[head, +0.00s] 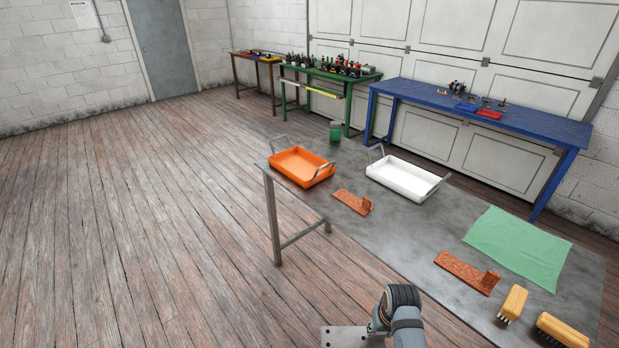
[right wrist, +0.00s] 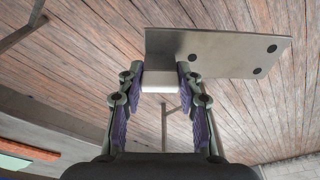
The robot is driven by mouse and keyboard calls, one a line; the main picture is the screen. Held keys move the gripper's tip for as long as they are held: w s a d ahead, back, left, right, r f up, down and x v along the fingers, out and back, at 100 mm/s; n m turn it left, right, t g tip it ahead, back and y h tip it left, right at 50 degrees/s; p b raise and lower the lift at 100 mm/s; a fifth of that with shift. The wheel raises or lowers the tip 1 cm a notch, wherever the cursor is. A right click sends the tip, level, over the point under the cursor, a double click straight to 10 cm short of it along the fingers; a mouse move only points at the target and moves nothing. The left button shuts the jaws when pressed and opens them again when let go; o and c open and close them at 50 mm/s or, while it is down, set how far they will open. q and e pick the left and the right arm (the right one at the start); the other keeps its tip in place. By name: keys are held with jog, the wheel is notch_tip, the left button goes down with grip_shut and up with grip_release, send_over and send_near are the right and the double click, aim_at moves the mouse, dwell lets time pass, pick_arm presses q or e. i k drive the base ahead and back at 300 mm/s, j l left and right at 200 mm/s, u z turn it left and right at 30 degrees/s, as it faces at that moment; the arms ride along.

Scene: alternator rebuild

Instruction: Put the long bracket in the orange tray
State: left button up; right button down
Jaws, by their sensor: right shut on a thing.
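My right gripper (head: 374,326) is low in the head view, in front of the table's near long edge. It is shut on a grey metal bracket (head: 342,337), a flat plate with holes. In the right wrist view the fingers (right wrist: 160,80) pinch the bracket's short bent end, and its plate (right wrist: 222,52) sticks out to the right over the floor. The orange tray (head: 297,182) stands empty at the table's far left end. Two rusty brackets lie on the table, a shorter one (head: 350,201) near the tray and a longer one (head: 462,271) nearer me. My left gripper is not in view.
A white tray (head: 405,181) stands right of the orange tray on the grey table (head: 405,235). A green cloth (head: 517,248) and two yellow brushes (head: 513,303) (head: 562,330) lie at the right. The table's middle is clear. Other benches stand along the wall.

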aim_at(298, 165)
jog(key=i+j+z, duration=0.1)
jog(key=j, duration=0.25)
jog(key=i+j+z, duration=0.15)
jog(key=i+j, duration=0.15)
jog(key=i+j+z, duration=0.1)
jog(key=j, duration=0.35)
jog(key=i+j+z, duration=0.1)
jog(key=i+j, duration=0.15)
jog(key=j, duration=0.2)
jog(key=i+j+z, duration=0.15)
jog(key=j, duration=0.25)
jog(key=i+j+z, duration=0.1)
jog(key=j, duration=0.3)
jog(key=i+j+z, duration=0.1)
jog(key=j, duration=0.35)
jog(key=i, duration=0.05)
